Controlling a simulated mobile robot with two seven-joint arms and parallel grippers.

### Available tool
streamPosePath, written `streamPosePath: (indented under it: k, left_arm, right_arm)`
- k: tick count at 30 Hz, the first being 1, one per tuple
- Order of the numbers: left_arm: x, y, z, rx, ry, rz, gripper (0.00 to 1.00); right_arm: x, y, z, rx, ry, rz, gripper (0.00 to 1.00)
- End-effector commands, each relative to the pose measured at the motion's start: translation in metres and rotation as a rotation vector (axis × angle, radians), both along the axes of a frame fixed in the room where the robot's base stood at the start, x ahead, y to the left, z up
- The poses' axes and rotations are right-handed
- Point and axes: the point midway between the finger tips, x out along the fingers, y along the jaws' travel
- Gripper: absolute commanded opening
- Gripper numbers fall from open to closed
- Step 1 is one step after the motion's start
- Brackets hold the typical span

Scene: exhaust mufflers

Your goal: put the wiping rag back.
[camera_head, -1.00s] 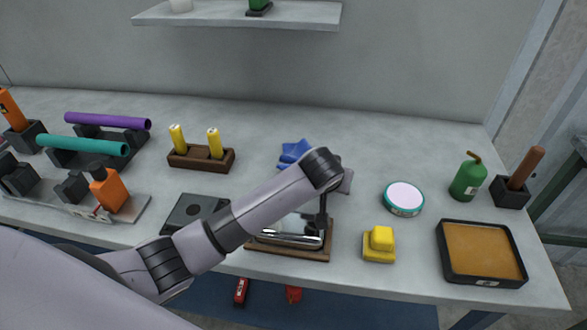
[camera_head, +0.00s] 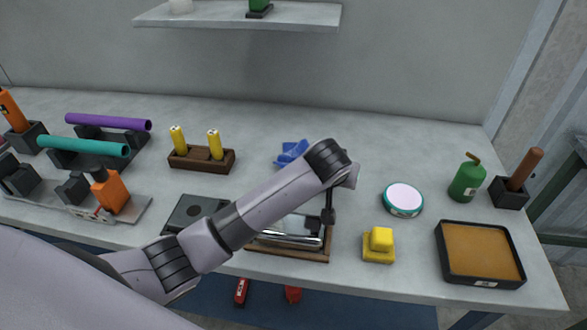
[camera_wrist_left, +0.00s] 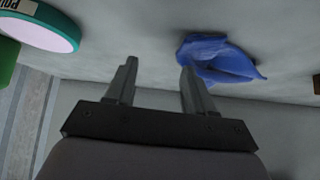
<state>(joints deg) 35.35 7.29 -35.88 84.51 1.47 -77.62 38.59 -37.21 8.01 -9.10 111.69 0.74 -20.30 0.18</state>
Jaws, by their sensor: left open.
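The wiping rag appears to be the crumpled blue cloth (camera_head: 291,153), lying on the bench behind my left arm. Part of it is hidden by the wrist in the head view. In the left wrist view the blue cloth (camera_wrist_left: 222,60) lies beyond the right fingertip, off to the right of the gap between the fingers. My left gripper (camera_wrist_left: 158,68) is open with nothing between its fingers. My right gripper is not in view.
A teal-rimmed round tin (camera_head: 403,198) stands right of my wrist. A yellow block (camera_head: 379,245) and a black-rimmed tray (camera_head: 447,262) are at the front right. A wooden holder with yellow tubes (camera_head: 187,162) stands left of the cloth. The bench behind the cloth is clear.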

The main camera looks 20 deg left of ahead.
Motion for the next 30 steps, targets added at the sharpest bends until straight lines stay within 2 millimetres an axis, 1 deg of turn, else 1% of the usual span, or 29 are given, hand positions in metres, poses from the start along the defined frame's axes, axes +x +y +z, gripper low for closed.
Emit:
streamPosePath:
  k: [5,12,15,20,21,23,24,25,29,30]
  left_arm:
    - [-0.001,-0.007,0.014,-0.001,-0.002,-0.001,0.53]
    - [-0.004,-0.024,0.057,-0.002,-0.003,-0.002,0.53]
    - [-0.005,-0.029,0.069,-0.001,-0.002,-0.001,0.53]
    - [-0.006,-0.031,0.074,0.001,0.001,0.000,0.53]
    - [-0.006,-0.031,0.073,0.001,0.001,0.000,0.40]
    - [-0.006,-0.030,0.073,0.001,0.001,0.000,0.21]
    - [-0.005,-0.028,0.072,0.002,0.001,0.001,0.08]
    - [-0.005,-0.025,0.071,0.002,0.001,0.001,0.00]
    - [0.000,-0.008,0.063,0.001,0.000,0.003,0.00]
    - [0.002,0.000,0.062,0.002,0.002,0.003,0.00]
  right_arm:
    - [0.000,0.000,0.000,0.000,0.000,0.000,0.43]
    - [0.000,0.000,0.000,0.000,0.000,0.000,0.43]
    - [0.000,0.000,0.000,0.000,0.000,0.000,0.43]
    - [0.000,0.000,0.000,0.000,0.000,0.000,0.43]
    - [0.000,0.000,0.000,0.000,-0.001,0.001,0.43]
    - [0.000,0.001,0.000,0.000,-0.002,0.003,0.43]
    - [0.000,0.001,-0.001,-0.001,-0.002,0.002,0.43]
    - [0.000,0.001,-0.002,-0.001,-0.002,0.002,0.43]
    - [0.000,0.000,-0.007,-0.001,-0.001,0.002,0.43]
    - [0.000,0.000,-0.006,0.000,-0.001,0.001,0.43]
